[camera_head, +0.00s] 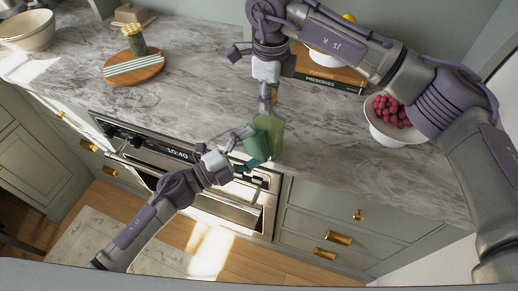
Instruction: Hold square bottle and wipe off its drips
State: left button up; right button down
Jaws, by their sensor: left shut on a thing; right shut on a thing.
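The square green bottle (270,130) stands near the counter's front edge above the oven; whether its base touches the counter is hidden. My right gripper (266,98) comes down from above and is shut on the bottle's top. My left gripper (234,157) is lower, in front of the counter edge, and is shut on a teal cloth (246,142). The cloth lies against the left side of the bottle, or very close to it, and covers part of it. Drips on the bottle are too small to make out.
A marble counter (195,75) has free room left of the bottle. A round wooden board (134,68) with a striped cloth and a jar stands farther left. A white bowl of red berries (384,132) is at right.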

pick_arm(q)
jog(key=shift+w+a, duration=0.6)
jog(key=shift+a, duration=0.1)
pick_arm(e)
jog(key=shift+a, duration=0.1)
jog(key=shift+s, duration=0.1)
pick_arm(q)
jog(key=s+a, duration=0.3)
jog(key=s, duration=0.2)
jog(key=shift+s, duration=0.15)
jog(key=shift+a, duration=0.1)
jog(key=shift+s+a, duration=0.4)
jog(key=shift+s, duration=0.2)
jog(key=shift+s+a, duration=0.4)
jog(key=shift+s, duration=0.2)
